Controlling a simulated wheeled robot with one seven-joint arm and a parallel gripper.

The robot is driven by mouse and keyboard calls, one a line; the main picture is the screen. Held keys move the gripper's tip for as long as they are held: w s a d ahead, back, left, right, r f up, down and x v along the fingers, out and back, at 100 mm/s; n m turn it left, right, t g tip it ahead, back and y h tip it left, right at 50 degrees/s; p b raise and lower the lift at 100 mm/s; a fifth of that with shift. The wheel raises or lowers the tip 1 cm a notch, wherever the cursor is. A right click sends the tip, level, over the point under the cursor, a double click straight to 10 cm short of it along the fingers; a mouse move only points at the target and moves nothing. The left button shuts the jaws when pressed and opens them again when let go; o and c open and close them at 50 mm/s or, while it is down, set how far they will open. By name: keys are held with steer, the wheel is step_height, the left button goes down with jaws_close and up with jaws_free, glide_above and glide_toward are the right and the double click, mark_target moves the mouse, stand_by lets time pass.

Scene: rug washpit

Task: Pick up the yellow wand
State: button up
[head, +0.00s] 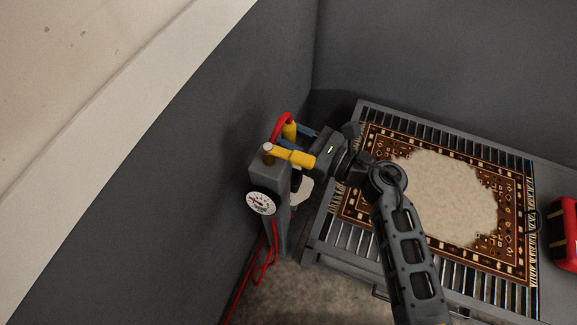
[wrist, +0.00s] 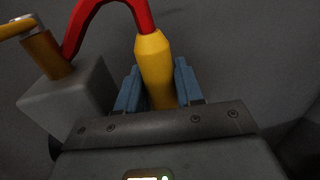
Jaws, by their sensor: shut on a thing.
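The yellow wand (wrist: 154,62) stands between the two blue fingers of my gripper (wrist: 157,88) in the wrist view. The fingers are closed on its yellow body, and a red hose (wrist: 98,14) runs from its top in an arch to the left. In the head view the wand (head: 289,130) shows only in part behind the yellow lever. My gripper (head: 302,138) there reaches left, close to the grey post (head: 270,178). The wand's lower end is hidden by my gripper.
The post carries a yellow lever (head: 290,156) and a round gauge (head: 261,203), close to my gripper. A slatted table (head: 365,113) with a patterned rug (head: 440,190) stands to the right. A red thing (head: 563,235) sits at the right edge. Dark walls close in behind.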

steer(key=shift+r, duration=0.1)
step_height(320, 180, up, 17)
steer(key=p, duration=0.3)
steer(key=w+d+f+m+t+h, duration=0.2)
steer(key=d+m+t+h, duration=0.15)
steer(key=d, duration=0.75)
steer(key=w+d+f+m+t+h+b, duration=0.1)
steer(key=w+d+f+m+t+h, duration=0.2)
steer(key=d, duration=0.9)
steer(key=w+d+f+m+t+h, duration=0.1)
steer(key=d+m+t+h, duration=0.3)
steer(key=d, duration=0.7)
steer(key=s+d+f+m+g+h, duration=0.15)
steer(key=s+d+h, duration=0.35)
steer(key=d, duration=0.5)
steer(key=s+d+f+m+g+h, duration=0.1)
steer(key=s+d+f+m+h, duration=0.3)
steer(key=d, duration=0.5)
steer(key=s+d+f+m+g+h, duration=0.1)
steer(key=s+d+f+m+h, duration=0.1)
steer(key=s+d+h, duration=0.6)
steer(key=f+y+b, duration=0.1)
steer(key=d+f+y+b, duration=0.1)
steer(key=f+b, duration=0.1)
steer(key=d+f+y+b, duration=0.1)
steer(key=f+b, duration=0.1)
steer(key=shift+w+d, duration=0.15)
steer(key=shift+w, duration=0.4)
